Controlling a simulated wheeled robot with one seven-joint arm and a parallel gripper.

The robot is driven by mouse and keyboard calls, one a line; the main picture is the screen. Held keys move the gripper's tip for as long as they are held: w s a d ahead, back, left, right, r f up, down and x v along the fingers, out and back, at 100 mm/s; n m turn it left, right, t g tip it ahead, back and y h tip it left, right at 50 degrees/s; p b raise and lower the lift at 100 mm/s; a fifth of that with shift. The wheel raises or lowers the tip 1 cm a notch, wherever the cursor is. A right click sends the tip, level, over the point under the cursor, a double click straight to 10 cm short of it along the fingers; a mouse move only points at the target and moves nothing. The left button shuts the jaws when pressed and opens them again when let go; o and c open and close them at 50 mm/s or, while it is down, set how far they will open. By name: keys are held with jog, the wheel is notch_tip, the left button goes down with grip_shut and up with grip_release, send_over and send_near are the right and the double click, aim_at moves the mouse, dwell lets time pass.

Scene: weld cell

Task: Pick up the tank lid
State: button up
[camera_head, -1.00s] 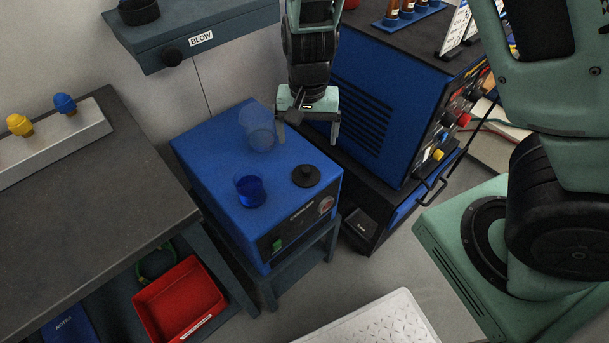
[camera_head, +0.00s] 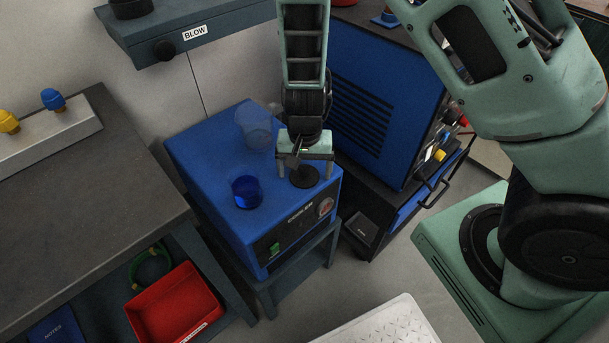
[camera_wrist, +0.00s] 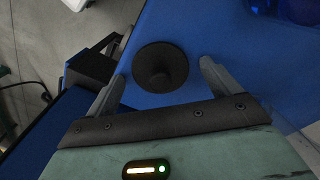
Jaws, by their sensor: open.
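The tank lid (camera_head: 305,178) is a black disc with a raised knob, lying on top of the blue cooler (camera_head: 215,150) near its front right corner. In the wrist view the two fingers of my gripper (camera_wrist: 163,78) stand on either side of the lid's near part. The gripper hides part of the lid in the head view.
A blue open tank neck (camera_head: 246,191) and a clear cup (camera_head: 255,128) stand on the cooler left of the lid. A tall blue cabinet (camera_head: 385,110) rises close on the right. A grey workbench (camera_head: 90,200) and a red bin (camera_head: 175,305) are at left.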

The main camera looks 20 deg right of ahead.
jog(key=c, duration=1.1)
jog(key=shift+o, duration=0.2)
jog(key=shift+r, duration=0.1)
